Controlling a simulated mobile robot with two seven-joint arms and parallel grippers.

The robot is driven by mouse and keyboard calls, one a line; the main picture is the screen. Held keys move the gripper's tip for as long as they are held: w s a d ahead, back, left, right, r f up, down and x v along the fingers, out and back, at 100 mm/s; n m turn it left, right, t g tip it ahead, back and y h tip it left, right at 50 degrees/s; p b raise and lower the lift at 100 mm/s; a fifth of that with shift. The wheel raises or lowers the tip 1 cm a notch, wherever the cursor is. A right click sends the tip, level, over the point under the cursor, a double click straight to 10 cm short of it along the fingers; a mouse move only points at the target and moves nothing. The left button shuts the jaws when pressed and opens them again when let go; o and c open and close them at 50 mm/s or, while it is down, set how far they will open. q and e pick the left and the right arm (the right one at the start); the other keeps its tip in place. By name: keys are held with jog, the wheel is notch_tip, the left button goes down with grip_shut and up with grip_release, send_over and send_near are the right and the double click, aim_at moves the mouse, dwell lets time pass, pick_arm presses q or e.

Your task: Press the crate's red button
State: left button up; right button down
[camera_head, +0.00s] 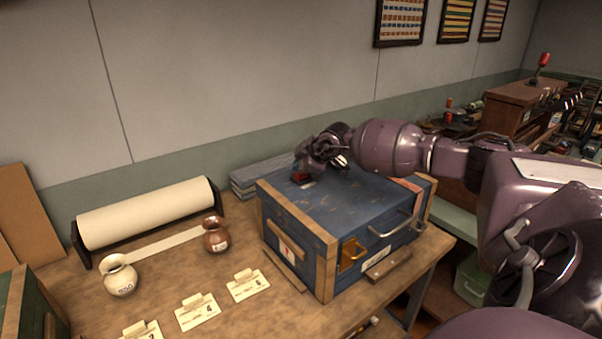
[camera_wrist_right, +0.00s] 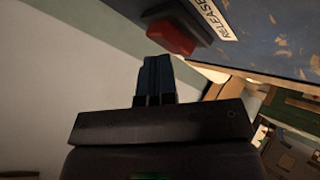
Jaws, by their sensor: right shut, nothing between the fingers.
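A blue crate (camera_head: 315,220) with wooden corner strips stands on the wooden table. Its red button (camera_head: 300,176) is on the top near the back left edge, beside a small white label. In the right wrist view the red button (camera_wrist_right: 172,38) sits close in front of the fingertips, next to a label (camera_wrist_right: 209,20) reading "RELEASE". My right gripper (camera_wrist_right: 153,62) is shut and empty, its tips near the button's edge. I cannot tell whether they touch it. In the head view the right gripper (camera_head: 318,165) is over the crate's top, close to the button. My left gripper is not in view.
A paper roll (camera_head: 147,210) lies behind a pale jar (camera_head: 120,276) and a brown jar (camera_head: 215,236) on the table. Several tagged cards (camera_head: 197,313) lie at the front. Stacked grey sheets (camera_head: 258,176) lie behind the crate, near the wall.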

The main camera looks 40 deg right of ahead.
aim_at(300, 174)
jog(key=shift+r+p, duration=0.4)
jog(key=shift+r, duration=0.25)
jog(key=shift+r+p, duration=0.3)
jog(key=shift+r, duration=0.15)
jog(key=shift+r+p, duration=1.4)
jog(key=shift+r, duration=0.65)
